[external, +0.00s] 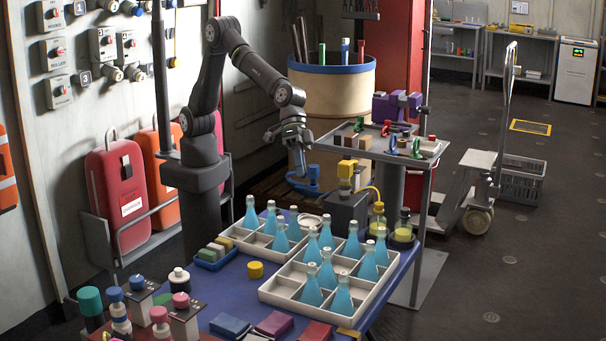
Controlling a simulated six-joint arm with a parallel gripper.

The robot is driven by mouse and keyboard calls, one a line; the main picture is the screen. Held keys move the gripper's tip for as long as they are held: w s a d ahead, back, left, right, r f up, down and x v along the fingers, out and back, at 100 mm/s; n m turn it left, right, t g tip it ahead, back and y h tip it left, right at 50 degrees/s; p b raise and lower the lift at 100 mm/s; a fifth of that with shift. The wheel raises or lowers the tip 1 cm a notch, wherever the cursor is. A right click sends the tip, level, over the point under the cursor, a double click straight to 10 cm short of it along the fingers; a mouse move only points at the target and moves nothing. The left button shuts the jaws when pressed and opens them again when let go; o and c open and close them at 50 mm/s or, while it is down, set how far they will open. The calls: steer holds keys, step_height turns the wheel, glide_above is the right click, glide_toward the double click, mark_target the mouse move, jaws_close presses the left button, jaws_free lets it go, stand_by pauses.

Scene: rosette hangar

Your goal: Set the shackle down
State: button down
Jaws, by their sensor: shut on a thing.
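My gripper (301,171) hangs pointing down in the middle of the external view, left of the grey tray stand. It is shut on a small blue piece, which looks like the shackle (304,187); its exact shape is hard to make out at this size. The shackle is held in the air, left of the yellow-topped dark box. Other small shackle-like pieces, a green one (416,148) and a red one (432,138), lie on the grey tray (379,156).
A blue table (231,283) in front carries white divided trays (262,291) with several blue flasks. A dark box with a yellow top (346,209) stands close to my gripper. A purple vise-like device (392,107) stands behind the tray. A large drum (335,95) is behind the arm.

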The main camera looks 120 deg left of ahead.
steer(key=s+d+m+g+h, duration=0.25)
steer(key=s+d+m, duration=0.35)
steer(key=s+d, duration=1.7)
step_height(320, 180, down, 16)
steer(key=d, duration=0.1)
steer(key=shift+g+y, duration=0.35)
steer(key=shift+g, duration=0.1)
steer(key=w+a+f, duration=0.1)
steer(key=w+f, duration=0.1)
steer(key=w, duration=0.2)
steer(key=w+f, duration=0.3)
steer(key=w+a+f, duration=0.1)
steer(key=w+f, duration=0.2)
steer(key=w, duration=0.1)
steer(key=shift+w+a, duration=0.3)
steer(key=shift+f, duration=1.8)
steer(key=shift+f, duration=0.2)
steer(key=c, duration=1.5)
jaws_free()
